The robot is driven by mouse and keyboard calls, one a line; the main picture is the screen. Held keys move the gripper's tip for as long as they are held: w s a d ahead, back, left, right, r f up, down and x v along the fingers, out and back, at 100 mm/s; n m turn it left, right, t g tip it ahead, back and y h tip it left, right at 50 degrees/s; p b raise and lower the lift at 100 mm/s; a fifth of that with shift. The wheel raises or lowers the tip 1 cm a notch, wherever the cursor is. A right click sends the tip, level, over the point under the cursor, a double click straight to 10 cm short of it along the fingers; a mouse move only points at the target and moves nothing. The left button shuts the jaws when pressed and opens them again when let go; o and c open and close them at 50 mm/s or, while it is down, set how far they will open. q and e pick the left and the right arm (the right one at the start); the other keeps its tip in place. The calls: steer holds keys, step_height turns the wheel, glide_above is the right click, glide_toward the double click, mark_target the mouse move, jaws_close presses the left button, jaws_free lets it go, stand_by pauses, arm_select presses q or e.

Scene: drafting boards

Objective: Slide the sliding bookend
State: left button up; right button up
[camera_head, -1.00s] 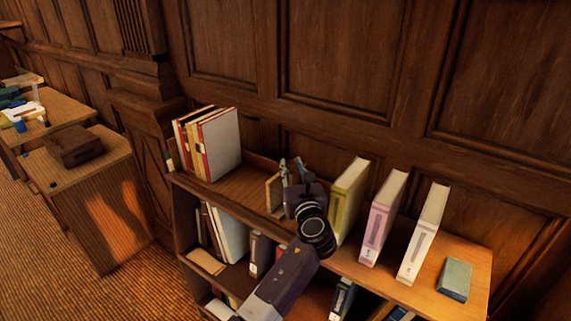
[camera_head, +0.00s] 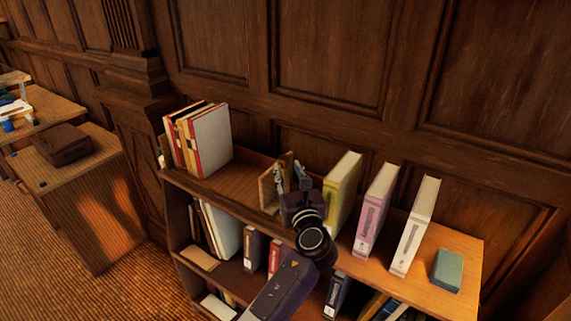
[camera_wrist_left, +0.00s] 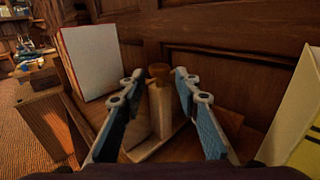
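The sliding bookend (camera_head: 268,190) is a light wooden upright on the top shelf (camera_head: 233,182), between the left group of books and the yellow binder. My right gripper is not in view.
Several books (camera_head: 208,142) stand at the shelf's left end. A yellow binder (camera_head: 341,190), a pink binder (camera_head: 375,212) and a white binder (camera_head: 414,228) stand to the right, with a teal box (camera_head: 447,270). Wall panelling rises close behind. The shelf left of the bookend is bare.

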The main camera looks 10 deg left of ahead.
arm_select(q)
steer(key=v, duration=0.7)
steer(key=shift+s+d, duration=0.25)
steer(key=shift+s, duration=0.05)
